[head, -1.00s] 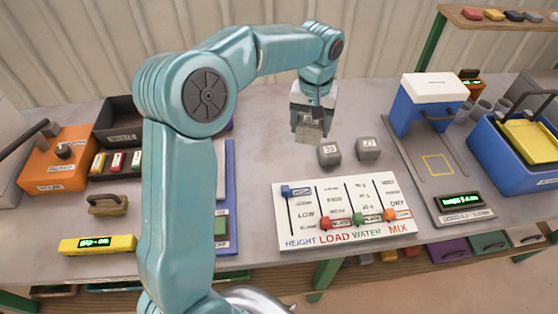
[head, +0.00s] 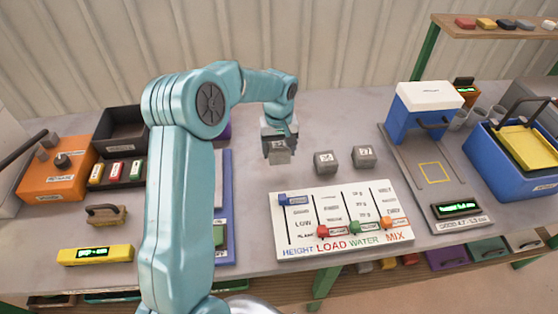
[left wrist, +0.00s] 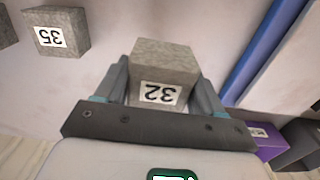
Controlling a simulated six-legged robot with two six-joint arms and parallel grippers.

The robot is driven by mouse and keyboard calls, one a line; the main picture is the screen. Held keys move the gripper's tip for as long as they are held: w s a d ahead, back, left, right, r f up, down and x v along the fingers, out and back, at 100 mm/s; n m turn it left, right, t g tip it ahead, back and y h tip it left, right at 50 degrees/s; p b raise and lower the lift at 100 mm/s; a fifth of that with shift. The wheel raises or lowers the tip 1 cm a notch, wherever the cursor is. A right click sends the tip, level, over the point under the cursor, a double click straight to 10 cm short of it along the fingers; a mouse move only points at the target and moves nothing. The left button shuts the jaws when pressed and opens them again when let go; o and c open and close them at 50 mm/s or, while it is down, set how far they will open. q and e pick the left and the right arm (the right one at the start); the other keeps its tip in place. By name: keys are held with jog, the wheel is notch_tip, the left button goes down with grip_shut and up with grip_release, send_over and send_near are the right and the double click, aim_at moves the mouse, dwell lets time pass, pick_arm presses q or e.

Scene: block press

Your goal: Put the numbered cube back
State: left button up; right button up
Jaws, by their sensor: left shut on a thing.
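My left gripper (head: 279,150) is shut on a grey stone-like cube (head: 279,158), which appears to be above the table. In the left wrist view the held cube (left wrist: 160,66) sits between both fingers and its white label reads 32. Two similar grey cubes stand on the table to the right of the gripper: one (head: 326,163) labelled 35, which also shows in the left wrist view (left wrist: 62,32), and one (head: 364,157) whose number is hard to read. My right gripper is not in view.
A white slider panel (head: 340,222) lies in front of the cubes. A blue-and-white press-like device (head: 428,105) and a blue bin (head: 520,165) stand right. A black open box (head: 118,130) and orange box (head: 62,178) stand left. The table behind the cubes is clear.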

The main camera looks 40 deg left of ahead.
pick_arm(q)
notch_tip(320, 180, down, 5)
jog(key=shift+f+p, duration=0.15)
jog(key=shift+p, duration=0.25)
jog(key=shift+w+f, duration=0.1)
jog(key=shift+f, duration=0.25)
jog(key=shift+f, duration=0.15)
jog(key=o, duration=1.6)
jog(key=shift+c, duration=0.2)
